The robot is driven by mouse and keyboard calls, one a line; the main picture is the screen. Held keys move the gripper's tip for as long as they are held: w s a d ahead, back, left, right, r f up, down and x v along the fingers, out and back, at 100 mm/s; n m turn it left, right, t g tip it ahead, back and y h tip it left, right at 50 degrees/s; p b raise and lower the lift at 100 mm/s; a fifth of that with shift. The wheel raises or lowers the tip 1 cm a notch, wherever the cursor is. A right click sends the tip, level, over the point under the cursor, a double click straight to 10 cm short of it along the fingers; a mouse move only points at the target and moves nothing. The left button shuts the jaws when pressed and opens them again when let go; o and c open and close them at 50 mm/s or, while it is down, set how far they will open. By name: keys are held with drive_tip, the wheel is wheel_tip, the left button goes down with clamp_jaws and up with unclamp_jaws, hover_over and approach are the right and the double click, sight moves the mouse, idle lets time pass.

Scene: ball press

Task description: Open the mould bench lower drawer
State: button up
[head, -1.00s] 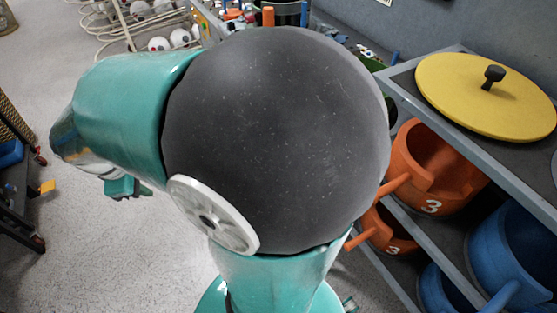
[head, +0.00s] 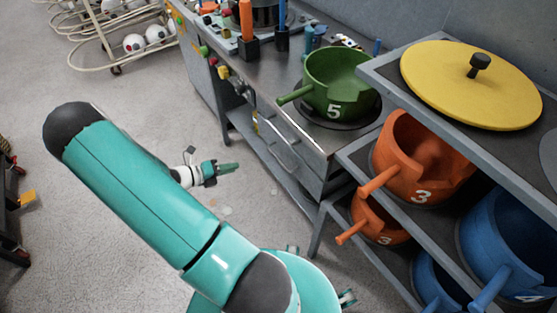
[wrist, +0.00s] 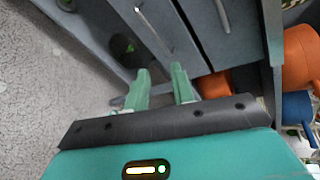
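The grey mould bench (head: 318,178) stands right of centre in the head view, with two drawer fronts below its top. The lower drawer's pale bar handle (head: 279,150) shows on its front; both drawers look shut. In the wrist view the lower drawer handle (wrist: 153,30) is a thin bar ahead of the fingers, and the upper drawer handle (wrist: 222,14) is to its right. My gripper (head: 230,168) is left of and apart from the drawers in the head view. In the wrist view my gripper (wrist: 162,74) has its two green fingers apart, with nothing between them.
A green mould (head: 338,85) marked 5 stands on the bench top. A rack (head: 365,180) beside the bench at right holds orange moulds (head: 418,160), blue moulds (head: 515,245) and a yellow lid (head: 470,85). Ball racks (head: 120,50) stand at far left. Floor before the bench is clear.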

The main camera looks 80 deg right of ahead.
sight(279, 159)
drive_tip(key=s+d+f+n, duration=0.1)
drive_tip(key=s+d+f, duration=0.2)
drive_tip(key=s+d, duration=0.1)
drive_tip(key=s+d+f+n+h, duration=0.1)
drive_tip(key=s+d+f+n, duration=0.1)
drive_tip(key=s+d, duration=0.3)
drive_tip(key=s+d+f+n, duration=0.2)
drive_tip(key=s+d+f, duration=0.1)
drive_tip(key=s+d, duration=0.2)
drive_tip(key=shift+f+g+h, duration=0.3)
drive_tip(key=shift+h, duration=0.1)
drive_tip(key=shift+c, duration=0.5)
clamp_jaws()
